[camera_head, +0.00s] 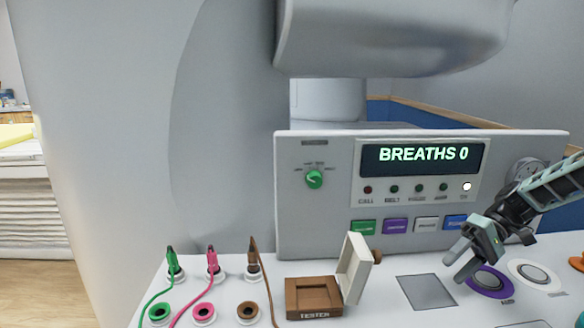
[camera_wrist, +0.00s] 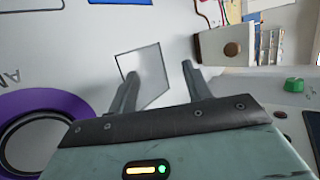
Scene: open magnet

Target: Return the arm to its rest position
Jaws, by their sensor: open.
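My gripper (camera_head: 458,270) reaches in from the right in the head view, above the white console top near a purple-ringed round button (camera_head: 489,280). In the wrist view my gripper (camera_wrist: 158,75) has its two fingers apart with nothing between them. A grey square plate (camera_head: 425,291) lies on the console just left of the gripper; it also shows beyond the fingers in the wrist view (camera_wrist: 146,62). The purple ring (camera_wrist: 62,103) is at the left of the wrist view. I cannot tell whether the fingertips touch the console.
An upright panel (camera_head: 318,235) with a "BREATHS 0" display (camera_head: 422,157) and a green knob (camera_head: 314,179) stands behind. A brown tester box (camera_head: 314,297) has its lid raised. Green, pink and brown plugs (camera_head: 213,265) with cables stand at left. A large grey housing (camera_head: 395,35) overhangs.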

